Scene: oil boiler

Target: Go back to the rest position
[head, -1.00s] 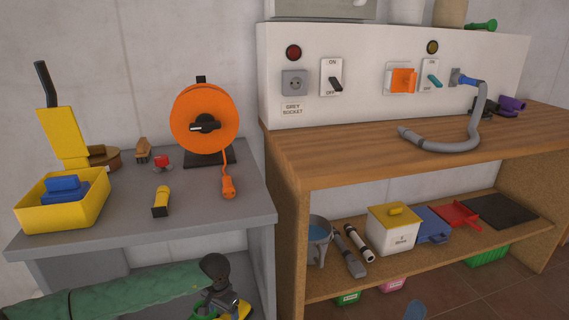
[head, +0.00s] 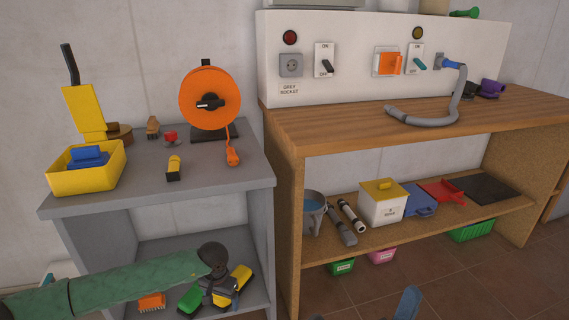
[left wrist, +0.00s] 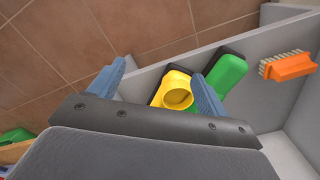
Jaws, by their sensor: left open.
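My left gripper (head: 222,290) is at the lower shelf of the grey table in the head view, at the end of my green-sleeved arm. In the left wrist view my left gripper (left wrist: 158,88) has its two blue fingers wide apart. A yellow item with a round opening (left wrist: 176,92) shows between them, apparently beyond and not gripped. A green item with a dark end (left wrist: 228,76) lies just right of the right finger. A blue tip (head: 408,303) at the bottom edge of the head view looks like part of my right gripper; its jaw state is hidden.
The grey table (head: 215,180) above my left arm carries a yellow bin (head: 88,178) and an orange cable reel (head: 210,98). An orange brush (left wrist: 287,65) lies on its lower shelf. The wooden bench (head: 380,132) stands to the right. Tiled floor (head: 480,285) is open in front.

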